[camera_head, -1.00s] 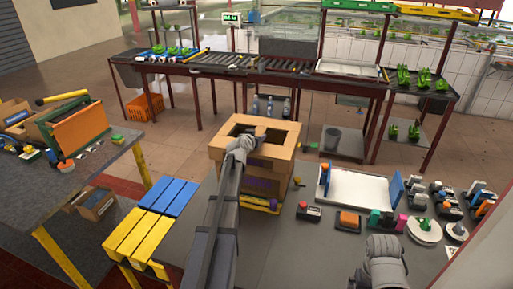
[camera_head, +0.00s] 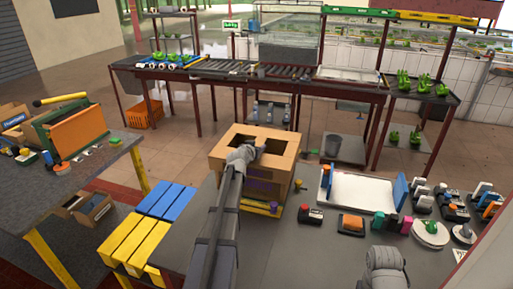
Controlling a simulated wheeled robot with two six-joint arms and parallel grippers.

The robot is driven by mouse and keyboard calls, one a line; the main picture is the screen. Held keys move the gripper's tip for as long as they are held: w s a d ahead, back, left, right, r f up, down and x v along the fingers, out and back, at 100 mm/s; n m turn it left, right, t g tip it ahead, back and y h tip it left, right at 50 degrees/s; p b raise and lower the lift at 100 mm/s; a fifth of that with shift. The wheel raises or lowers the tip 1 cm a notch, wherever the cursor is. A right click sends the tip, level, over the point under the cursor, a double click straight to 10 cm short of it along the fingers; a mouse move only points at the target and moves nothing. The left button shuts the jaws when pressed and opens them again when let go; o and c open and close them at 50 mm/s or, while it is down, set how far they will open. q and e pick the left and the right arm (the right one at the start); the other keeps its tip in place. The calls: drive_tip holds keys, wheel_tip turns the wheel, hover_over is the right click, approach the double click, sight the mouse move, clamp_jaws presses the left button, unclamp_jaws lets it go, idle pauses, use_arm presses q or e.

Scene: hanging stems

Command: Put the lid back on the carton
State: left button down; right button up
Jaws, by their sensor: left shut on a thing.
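The cardboard carton (camera_head: 262,190) stands upright on the grey table, past the middle of the picture. A tan square top piece with dark openings, seemingly the lid (camera_head: 283,137), is at its top; I cannot tell if it is fully seated. My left gripper (camera_head: 257,144) reaches over the near edge into the middle of this top and is shut on a part of it. My arm hides the left front of the carton. My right gripper (camera_head: 384,258) shows as a grey part at the lower right, away from the carton; its fingers cannot be made out.
A white tray with blue ends (camera_head: 358,190) lies right of the carton, with several small devices and a round white dish (camera_head: 430,233) beyond. Blue and yellow slats (camera_head: 145,230) stand left. A long rack (camera_head: 290,75) is behind.

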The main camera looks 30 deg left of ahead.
use_arm(q)
drive_tip(key=shift+f, duration=0.2)
use_arm(e)
drive_tip(key=shift+f, duration=0.2)
use_arm(q)
drive_tip(key=shift+c, duration=1.1)
unclamp_jaws()
drive_tip(key=shift+r+p, duration=0.45)
drive_tip(key=shift+r, duration=0.15)
use_arm(e)
drive_tip(key=shift+r, duration=0.55)
use_arm(q)
drive_tip(key=p+v, duration=0.4)
drive_tip(key=v, duration=0.8)
drive_tip(key=shift+r, duration=0.1)
use_arm(e)
wheel_tip(320, 180, up, 4)
drive_tip(key=shift+r, duration=0.15)
